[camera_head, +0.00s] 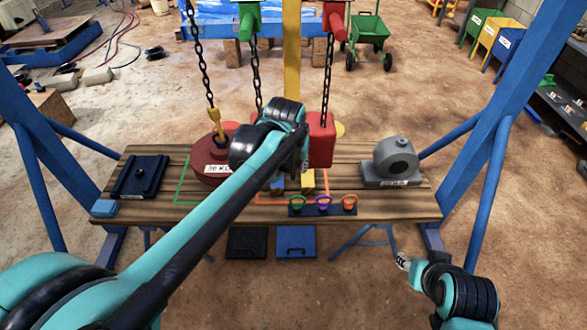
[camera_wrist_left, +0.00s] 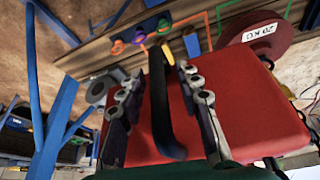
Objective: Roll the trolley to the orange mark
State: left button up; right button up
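A red block (camera_head: 321,143) is below the right chain (camera_head: 328,85), over the plank table; it fills much of the left wrist view (camera_wrist_left: 245,95). My left gripper (camera_wrist_left: 162,105) is at this block, its fingers open on either side of a black bar (camera_wrist_left: 158,85), with gaps visible. In the head view my left arm covers this spot. An orange outline (camera_head: 326,184) is on the table, partly hidden by my arm. A dark red round weight (camera_head: 207,172) is under a yellow hook (camera_head: 219,125). The overhead trolley is not clearly visible. My right gripper (camera_head: 403,261) is low right, fingers unclear.
Blue frame legs (camera_head: 505,95) flank the table (camera_head: 150,212). A grey motor-like part (camera_head: 395,163) stands right, a dark blue plate (camera_head: 141,176) left. Small coloured rings (camera_head: 323,203) sit at the front edge. A green wheeled cart (camera_head: 369,32) stands behind.

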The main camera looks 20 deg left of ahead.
pick_arm(q)
jog(key=shift+w+f, duration=0.1)
jog(key=shift+f, duration=0.2)
grip_shut()
